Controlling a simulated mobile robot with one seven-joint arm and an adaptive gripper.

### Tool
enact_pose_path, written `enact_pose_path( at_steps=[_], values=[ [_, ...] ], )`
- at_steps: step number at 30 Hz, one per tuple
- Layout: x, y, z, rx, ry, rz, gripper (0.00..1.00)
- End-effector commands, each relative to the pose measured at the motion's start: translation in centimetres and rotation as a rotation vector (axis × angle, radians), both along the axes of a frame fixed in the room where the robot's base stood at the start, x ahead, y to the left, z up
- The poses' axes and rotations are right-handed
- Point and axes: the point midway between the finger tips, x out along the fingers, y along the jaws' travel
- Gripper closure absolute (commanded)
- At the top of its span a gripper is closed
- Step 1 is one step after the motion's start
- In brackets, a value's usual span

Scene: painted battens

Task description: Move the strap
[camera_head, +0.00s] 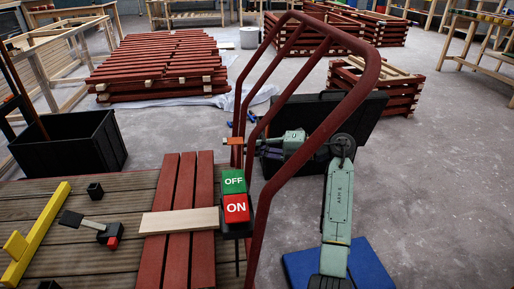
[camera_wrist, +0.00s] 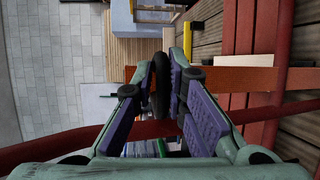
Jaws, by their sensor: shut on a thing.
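My gripper (camera_wrist: 163,72) is shut on a dark curved band (camera_wrist: 160,88), which I take to be the strap. The band stands between the two purple-padded fingers; its far end is hard to make out. In the head view my gripper (camera_head: 262,143) points left, inside the red tube rail (camera_head: 357,90), and the band cannot be made out there. A small orange piece (camera_head: 233,141) shows just beyond the fingertips. In the wrist view an orange bar (camera_wrist: 255,80) crosses behind the fingers.
The red rail arches close around my arm. An OFF/ON switch box (camera_head: 235,200) is at the rail's near side. A pale batten (camera_head: 180,220) lies across red boards (camera_head: 175,262). A yellow piece (camera_head: 38,232), black bin (camera_head: 68,143) and stacked red battens (camera_head: 160,62) stand left.

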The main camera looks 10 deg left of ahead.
Motion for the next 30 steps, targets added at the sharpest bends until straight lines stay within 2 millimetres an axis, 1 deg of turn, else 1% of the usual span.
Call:
enact_pose_path(
  at_steps=[1, 3, 7, 9, 11, 14, 20, 21, 28, 30],
  values=[
    [-0.1, 0.1, -0.4, -0.008, 0.006, 0.006, 1.0],
    [-0.3, 0.5, -0.1, -0.019, 0.001, 0.007, 1.0],
    [-1.1, 2.5, 0.8, -0.081, -0.023, 0.009, 1.0],
    [-1.5, 3.4, 0.9, -0.109, -0.034, 0.007, 1.0],
    [-1.8, 4.0, 0.9, -0.126, -0.04, 0.007, 1.0],
    [-1.9, 4.3, 0.7, -0.137, -0.045, 0.006, 1.0],
    [-1.9, 4.3, 0.6, -0.137, -0.044, 0.007, 1.0],
    [-1.9, 4.3, 0.6, -0.137, -0.044, 0.006, 0.87],
    [-1.9, 4.3, 0.7, -0.134, -0.046, 0.006, 0.71],
    [-1.9, 4.3, 0.8, -0.133, -0.047, 0.005, 0.7]
  ],
)
